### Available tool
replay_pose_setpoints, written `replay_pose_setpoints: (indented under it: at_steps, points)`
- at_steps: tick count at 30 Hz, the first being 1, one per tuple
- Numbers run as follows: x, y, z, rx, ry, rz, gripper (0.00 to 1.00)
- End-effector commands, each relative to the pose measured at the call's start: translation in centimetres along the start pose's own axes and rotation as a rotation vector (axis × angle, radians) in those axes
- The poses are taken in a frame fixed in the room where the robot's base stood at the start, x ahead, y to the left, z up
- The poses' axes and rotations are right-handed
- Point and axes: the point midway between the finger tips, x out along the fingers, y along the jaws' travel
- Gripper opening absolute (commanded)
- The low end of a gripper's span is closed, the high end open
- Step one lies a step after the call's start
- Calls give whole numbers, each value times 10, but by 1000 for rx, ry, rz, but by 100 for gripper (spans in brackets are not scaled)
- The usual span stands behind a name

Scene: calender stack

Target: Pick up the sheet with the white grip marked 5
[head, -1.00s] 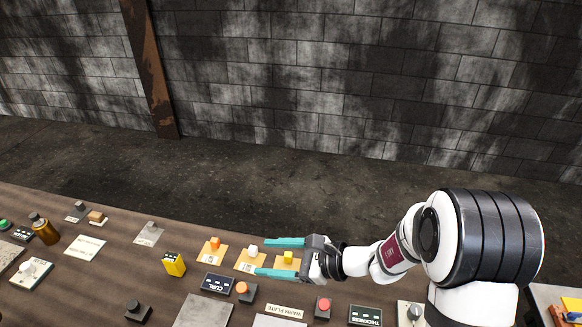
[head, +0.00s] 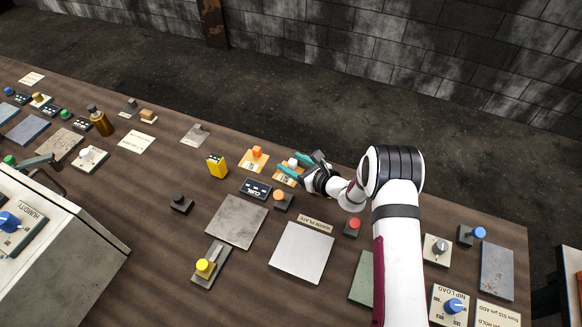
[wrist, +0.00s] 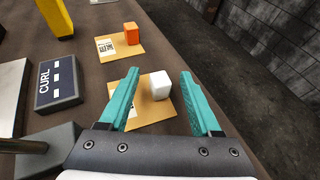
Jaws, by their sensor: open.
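In the head view the white grip (head: 292,161) shows between my fingers. My gripper (wrist: 159,75) has teal fingers, open on either side of the white cube, apart from it. The gripper also shows in the head view (head: 294,163). Another tan sheet with an orange grip (wrist: 131,33) lies just beyond.
A CURL display (wrist: 57,82) and a yellow block (head: 217,166) stand near the sheets. An orange button (head: 279,195) and a red button (head: 352,226) are close to my arm. The table's far edge runs just behind the sheets.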

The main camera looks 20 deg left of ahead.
Motion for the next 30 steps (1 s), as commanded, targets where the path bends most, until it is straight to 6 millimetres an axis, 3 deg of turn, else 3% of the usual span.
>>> replay_pose_setpoints:
  at_steps: [4, 15, 30]
  points:
    - [0, 0, 0, 0, 0, 0, 65]
    - [-1, 0, 0, -1, 0, 0, 0]
    - [-2, 0, 4, -1, -1, 0, 0]
